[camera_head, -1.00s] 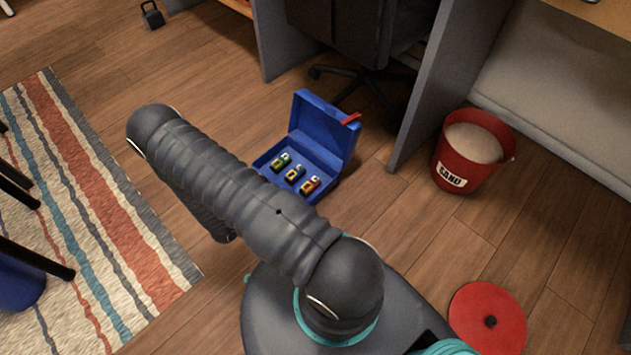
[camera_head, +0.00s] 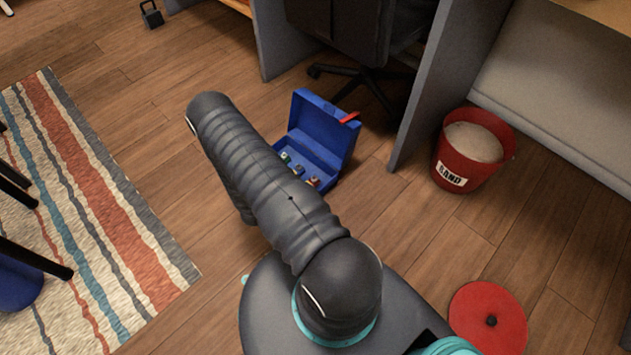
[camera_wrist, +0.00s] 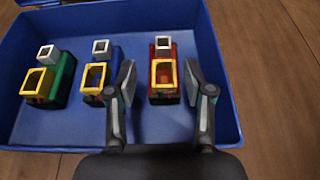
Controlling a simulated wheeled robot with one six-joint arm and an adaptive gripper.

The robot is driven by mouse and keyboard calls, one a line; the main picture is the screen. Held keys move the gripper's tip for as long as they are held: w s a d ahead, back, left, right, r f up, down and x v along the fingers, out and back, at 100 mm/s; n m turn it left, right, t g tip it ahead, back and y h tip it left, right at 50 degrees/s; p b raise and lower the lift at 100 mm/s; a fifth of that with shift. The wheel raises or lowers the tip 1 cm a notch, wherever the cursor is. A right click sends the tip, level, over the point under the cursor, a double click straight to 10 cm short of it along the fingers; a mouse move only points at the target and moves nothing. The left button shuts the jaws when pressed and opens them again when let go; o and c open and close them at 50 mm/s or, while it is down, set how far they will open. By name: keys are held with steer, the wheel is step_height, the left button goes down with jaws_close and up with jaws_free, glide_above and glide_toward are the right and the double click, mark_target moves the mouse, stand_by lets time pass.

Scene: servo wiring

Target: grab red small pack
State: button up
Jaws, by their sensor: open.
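The red small pack (camera_wrist: 164,72), with a yellow frame and a white top piece, stands in the blue case at the right of a row in the wrist view. My gripper (camera_wrist: 164,80) is open, with one finger on each side of the red pack's near end. The fingers do not visibly touch it. A blue pack (camera_wrist: 97,75) stands just left of the left finger, and a green pack (camera_wrist: 48,78) is farther left. In the head view my arm partly covers the case, and the red pack (camera_head: 313,181) shows only a little. My gripper is hidden there.
The blue case (camera_head: 335,138) lies open on the wooden floor, its wall (camera_wrist: 222,90) to the right of the fingers. A grey partition (camera_head: 425,85) and a red sand bucket (camera_head: 461,160) are to its right. A striped rug (camera_head: 140,260) lies at left.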

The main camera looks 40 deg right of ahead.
steer(key=shift+d+f, duration=0.15)
steer(key=shift+d, duration=0.3)
jaws_close()
